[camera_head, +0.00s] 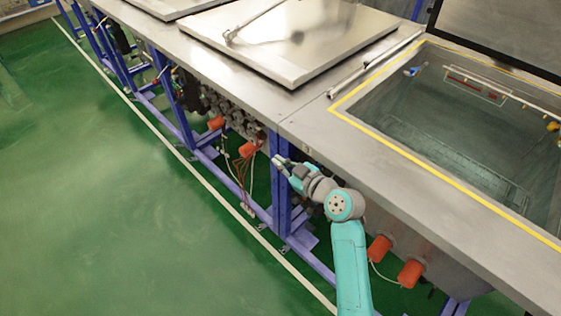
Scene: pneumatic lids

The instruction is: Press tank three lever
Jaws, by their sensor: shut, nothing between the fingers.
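A long metal bench holds sunken tanks. The nearest tank (455,130) at right is uncovered, with a yellow-edged rim and liquid or glass inside. A closed metal lid (290,50) covers the tank further left. Below the bench front, valves and pipes (225,110) with orange-red cylinders (247,149) show between purple posts. I cannot tell which tank is three, and no lever can be made out clearly. My gripper (278,161) is shut and empty, at the bench's front edge beside a purple post, just right of one orange-red cylinder; whether it touches anything is unclear.
Two orange-red cylinders (395,260) stick out under the bench at right, close to my arm. Purple frame posts (281,190) and hanging red cables (243,175) are near my gripper. The green floor (100,190) at left is clear, with a white line along the bench.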

